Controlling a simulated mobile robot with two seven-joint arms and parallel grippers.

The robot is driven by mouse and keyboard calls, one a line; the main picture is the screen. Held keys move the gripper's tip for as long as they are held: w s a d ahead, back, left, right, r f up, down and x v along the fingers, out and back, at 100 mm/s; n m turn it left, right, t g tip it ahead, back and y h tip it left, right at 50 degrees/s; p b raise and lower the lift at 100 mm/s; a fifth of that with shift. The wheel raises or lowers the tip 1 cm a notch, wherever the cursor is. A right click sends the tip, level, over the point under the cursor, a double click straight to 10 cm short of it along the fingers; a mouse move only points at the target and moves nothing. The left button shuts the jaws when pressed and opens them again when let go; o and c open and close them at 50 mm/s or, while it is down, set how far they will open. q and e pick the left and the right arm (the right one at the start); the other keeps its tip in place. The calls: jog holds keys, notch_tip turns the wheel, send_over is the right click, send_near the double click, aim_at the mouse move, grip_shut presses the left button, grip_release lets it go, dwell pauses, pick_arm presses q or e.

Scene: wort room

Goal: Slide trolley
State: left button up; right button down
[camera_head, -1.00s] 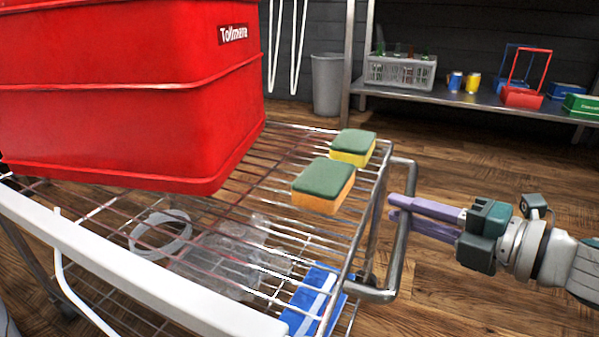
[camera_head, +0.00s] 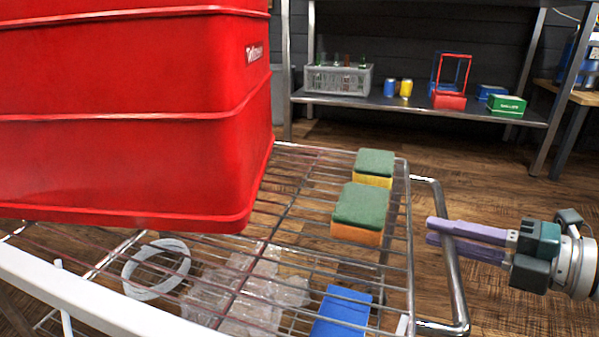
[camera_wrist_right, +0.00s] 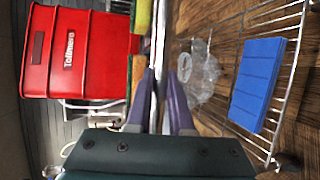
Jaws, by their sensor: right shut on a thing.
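The trolley is a wire-shelf cart; its top wire shelf (camera_head: 290,215) fills the lower left of the head view. Its metal push handle (camera_head: 456,285) stands at the right end. My right gripper (camera_head: 435,232) comes in from the right and is shut on the handle's upright bar, its purple fingers on either side of it. In the right wrist view the fingers (camera_wrist_right: 160,95) close on the bar. A large red crate (camera_head: 130,120) stands on the top shelf, and two green-topped sponges, one orange (camera_head: 357,225) and one yellow (camera_head: 373,168), lie near the handle. My left gripper is not in view.
The lower shelf carries a blue item (camera_head: 342,310), clear bags (camera_head: 250,295) and a white ring (camera_head: 157,268). A steel rack (camera_head: 420,104) with a grey crate (camera_head: 338,79) and coloured boxes stands behind. Wooden floor (camera_head: 510,190) is open between trolley and rack.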

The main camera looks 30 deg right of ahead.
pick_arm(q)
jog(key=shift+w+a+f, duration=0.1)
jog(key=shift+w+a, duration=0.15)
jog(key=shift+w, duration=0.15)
pick_arm(e)
jog(key=shift+s+d+f, duration=0.35)
jog(key=shift+s+d, duration=0.1)
jog(key=shift+s, duration=0.15)
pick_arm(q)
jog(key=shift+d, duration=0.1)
pick_arm(e)
jog(key=shift+d, duration=0.1)
jog(key=c, duration=0.8)
grip_release()
jog(key=shift+r, duration=0.15)
jog(key=shift+c, duration=0.2)
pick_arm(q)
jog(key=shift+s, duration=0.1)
pick_arm(e)
jog(key=shift+o, duration=0.2)
jog(key=shift+r, duration=0.1)
pick_arm(q)
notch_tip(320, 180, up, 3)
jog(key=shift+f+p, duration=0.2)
jog(key=shift+p, duration=1.05)
pick_arm(e)
jog(key=v, duration=1)
